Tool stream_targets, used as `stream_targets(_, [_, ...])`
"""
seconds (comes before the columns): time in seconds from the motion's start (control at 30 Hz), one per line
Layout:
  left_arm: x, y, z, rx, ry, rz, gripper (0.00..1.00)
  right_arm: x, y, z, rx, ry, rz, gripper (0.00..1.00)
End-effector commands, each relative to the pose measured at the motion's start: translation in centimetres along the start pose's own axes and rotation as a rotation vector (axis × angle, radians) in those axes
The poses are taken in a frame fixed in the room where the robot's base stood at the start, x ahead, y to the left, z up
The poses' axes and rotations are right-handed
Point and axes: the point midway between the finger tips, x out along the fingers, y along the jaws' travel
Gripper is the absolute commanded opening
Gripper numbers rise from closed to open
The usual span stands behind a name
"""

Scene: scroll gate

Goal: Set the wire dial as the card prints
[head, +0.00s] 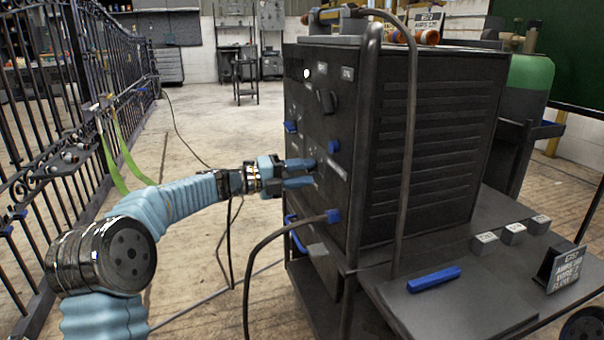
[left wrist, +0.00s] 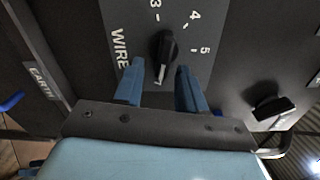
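The wire dial (left wrist: 164,48) is a black knob on the dark front panel, beside the printed word WIRE and the numbers 3, 4 and 5. A light mark shows at its lower end in the left wrist view. My left gripper (head: 300,173) is at the machine's panel. In the left wrist view its two blue fingers (left wrist: 158,92) are apart, one on each side of the knob's lower end; I cannot tell whether they touch it. The printed card (head: 565,268) stands on the cart at right; AMPS and WIRE lines show, but the values are too small to read surely. My right gripper is out of view.
Another black knob (head: 327,101) sits higher on the machine (head: 430,130). A cable plugs into a blue connector (head: 333,216) below my gripper. A blue bar (head: 434,279) and several small labelled blocks (head: 513,232) lie on the cart shelf. An iron gate (head: 60,150) stands at left.

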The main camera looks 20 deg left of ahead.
Motion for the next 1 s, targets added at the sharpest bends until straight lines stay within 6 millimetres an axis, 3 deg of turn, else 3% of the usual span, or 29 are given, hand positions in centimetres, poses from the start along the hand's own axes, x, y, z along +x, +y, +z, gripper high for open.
stream_targets(0.17, [-0.3, -0.1, 0.0, 0.000, -0.001, 0.000, 0.40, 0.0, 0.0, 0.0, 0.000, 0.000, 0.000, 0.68])
stream_targets(0.27, [-1.5, 0.0, 0.1, -0.001, -0.003, 0.001, 0.40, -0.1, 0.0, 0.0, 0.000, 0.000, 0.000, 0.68])
stream_targets(0.7, [-11.5, 0.0, 0.0, -0.001, -0.003, 0.001, 0.40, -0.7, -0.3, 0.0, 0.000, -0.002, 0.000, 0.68])
stream_targets(1.0, [-13.8, 0.0, 0.0, 0.000, 0.000, 0.000, 0.40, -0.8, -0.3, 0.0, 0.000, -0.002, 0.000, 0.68])
